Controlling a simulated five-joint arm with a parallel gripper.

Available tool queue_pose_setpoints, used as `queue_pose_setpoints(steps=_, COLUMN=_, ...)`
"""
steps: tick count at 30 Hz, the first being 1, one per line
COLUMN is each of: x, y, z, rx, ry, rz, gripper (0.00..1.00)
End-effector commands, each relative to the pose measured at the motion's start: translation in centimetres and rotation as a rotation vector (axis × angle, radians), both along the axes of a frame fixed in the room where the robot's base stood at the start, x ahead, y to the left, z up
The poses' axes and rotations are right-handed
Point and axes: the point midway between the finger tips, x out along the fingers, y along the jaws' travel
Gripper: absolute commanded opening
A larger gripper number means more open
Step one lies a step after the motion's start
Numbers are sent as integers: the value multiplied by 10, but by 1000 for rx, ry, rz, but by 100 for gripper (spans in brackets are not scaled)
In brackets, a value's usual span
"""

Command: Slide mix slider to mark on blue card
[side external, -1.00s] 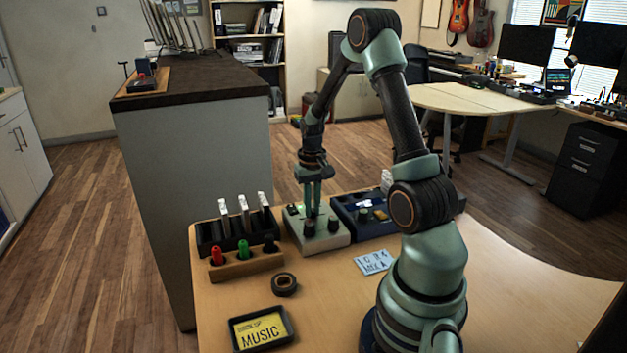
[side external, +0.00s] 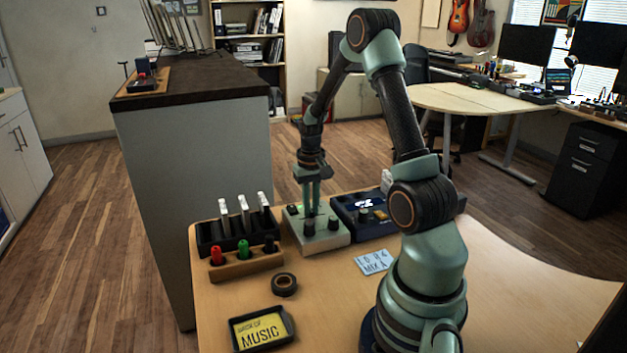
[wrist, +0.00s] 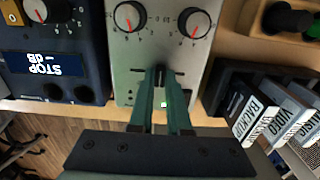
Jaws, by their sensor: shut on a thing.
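The light grey box (side external: 330,240) stands on the wooden table; it has two knobs and a slot across its top. In the wrist view, the box's panel (wrist: 120,60) shows the slot, with printed ticks, and the dark slider cap (wrist: 161,69) between my fingertips. My gripper (side external: 311,212) is upright over the box, shut on the slider cap; in the wrist view my gripper (wrist: 161,74) hides most of the cap. The blue card (side external: 374,262) lies flat on the table in front of the box, with handwriting too small to read surely.
A dark blue box (side external: 348,211) with a lit display stands right of the grey box. A black rack (side external: 212,238) with labelled white items and a wooden holder (side external: 262,265) with coloured plugs stand left. A tape roll (side external: 284,285) and a music sign (side external: 262,330) lie in front.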

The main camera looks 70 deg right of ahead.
Motion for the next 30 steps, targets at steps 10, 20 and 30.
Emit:
queue_pose_setpoints(steps=10, x=20, y=19, z=1, rx=-2, ry=-4, rz=3, gripper=0)
queue_pose_setpoints(steps=20, x=20, y=19, z=1, rx=-2, ry=-2, rz=3, gripper=46)
queue_pose_setpoints(steps=30, x=20, y=18, z=13, rx=-3, ry=-4, rz=1, gripper=46)
